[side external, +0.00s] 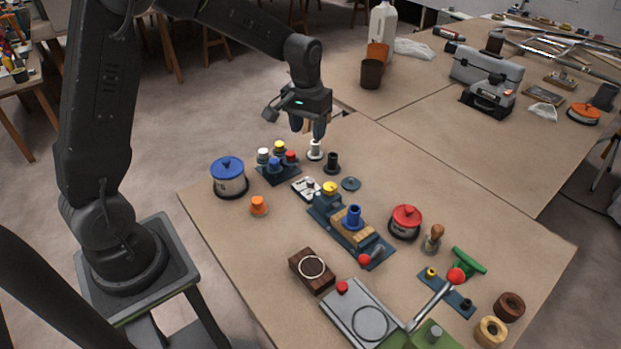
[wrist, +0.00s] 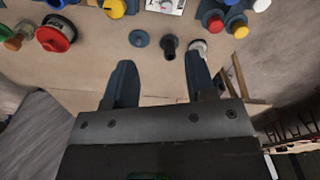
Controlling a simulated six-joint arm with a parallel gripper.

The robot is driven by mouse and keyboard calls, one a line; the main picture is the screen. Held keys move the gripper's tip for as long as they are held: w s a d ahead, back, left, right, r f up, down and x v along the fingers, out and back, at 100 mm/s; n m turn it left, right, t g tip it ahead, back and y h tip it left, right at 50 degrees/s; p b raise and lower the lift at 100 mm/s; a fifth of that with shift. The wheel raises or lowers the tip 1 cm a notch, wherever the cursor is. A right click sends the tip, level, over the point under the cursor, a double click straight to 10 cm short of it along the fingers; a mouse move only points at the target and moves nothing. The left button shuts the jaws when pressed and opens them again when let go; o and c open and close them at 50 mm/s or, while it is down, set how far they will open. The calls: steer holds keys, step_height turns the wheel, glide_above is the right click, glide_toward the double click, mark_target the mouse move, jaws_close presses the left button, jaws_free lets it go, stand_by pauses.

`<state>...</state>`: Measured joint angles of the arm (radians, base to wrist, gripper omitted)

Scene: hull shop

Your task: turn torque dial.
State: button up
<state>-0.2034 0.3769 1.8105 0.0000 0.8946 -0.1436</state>
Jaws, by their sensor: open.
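My gripper (side external: 309,130) is open and empty above the far edge of the near table. Its two fingers also show in the wrist view (wrist: 161,78), pointing at the table. A white-and-grey peg (side external: 315,150) stands just below it, partly hidden by a finger in the wrist view. A black peg (side external: 332,163) and a flat blue knob (side external: 350,184) are nearby; both also show in the wrist view. No thing is labelled as the torque dial, so I cannot tell which it is. Round candidates are a red-topped dial (side external: 405,218) and a blue-topped one (side external: 228,170).
A coloured peg block (side external: 279,182), an orange knob (side external: 259,206), a blue vise-like fixture (side external: 330,215), a wooden block (side external: 312,282) and a grey plate (side external: 345,315) crowd the near table. Bare tabletop (side external: 450,190) lies at the right.

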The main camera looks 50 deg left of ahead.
glide_toward(310, 180)
steer(key=shift+n+g, duration=0.3)
steer(key=f, duration=0.9)
steer(key=shift+w+f, duration=0.2)
steer(key=shift+w, duration=0.05)
steer(key=c, duration=0.9)
